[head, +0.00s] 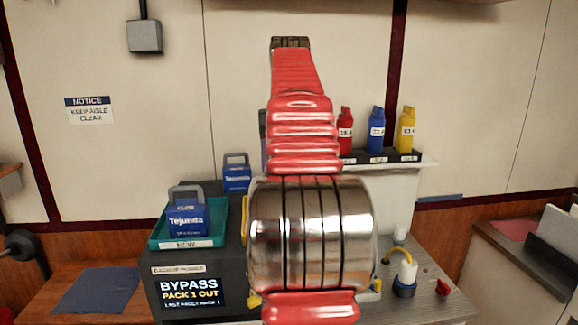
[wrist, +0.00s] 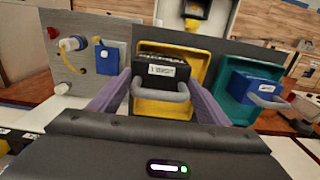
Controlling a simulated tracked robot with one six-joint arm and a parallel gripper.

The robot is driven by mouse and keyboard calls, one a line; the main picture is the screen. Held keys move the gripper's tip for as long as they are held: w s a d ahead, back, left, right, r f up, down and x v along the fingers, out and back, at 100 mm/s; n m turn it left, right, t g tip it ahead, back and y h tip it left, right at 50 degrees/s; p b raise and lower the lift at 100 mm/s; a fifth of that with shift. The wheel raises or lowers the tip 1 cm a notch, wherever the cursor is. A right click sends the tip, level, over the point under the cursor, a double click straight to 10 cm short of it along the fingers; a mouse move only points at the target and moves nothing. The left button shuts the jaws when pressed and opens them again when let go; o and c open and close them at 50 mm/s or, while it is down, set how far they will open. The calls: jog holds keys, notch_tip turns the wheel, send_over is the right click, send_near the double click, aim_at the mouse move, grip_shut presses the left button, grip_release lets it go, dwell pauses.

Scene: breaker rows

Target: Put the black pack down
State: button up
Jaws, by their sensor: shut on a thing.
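The black pack (wrist: 150,67), with a white label and a grey handle, shows in the wrist view between the two purple fingers of my gripper (wrist: 159,86). My gripper is shut on the black pack. The pack is within the outline of a yellow tray (wrist: 186,108); I cannot tell whether it touches the tray floor. In the head view my red and silver arm hides the pack and the gripper, and only a sliver of the yellow tray (head: 245,215) shows beside the arm.
A teal tray (head: 221,232) labelled NEW holds a blue Tejunda pack (head: 187,217); both sit right of the yellow tray in the wrist view. Another blue pack (head: 237,178) stands behind. A white plug (head: 407,271) and red knob (head: 443,287) are at right. Bottles line a shelf.

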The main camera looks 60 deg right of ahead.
jog(key=shift+f, duration=0.85)
jog(key=shift+f, duration=0.1)
jog(key=shift+f, duration=1.75)
jog(key=o, duration=2.1)
jog(key=shift+f, duration=0.2)
jog(key=shift+r, duration=0.1)
jog(key=shift+r, duration=3.75)
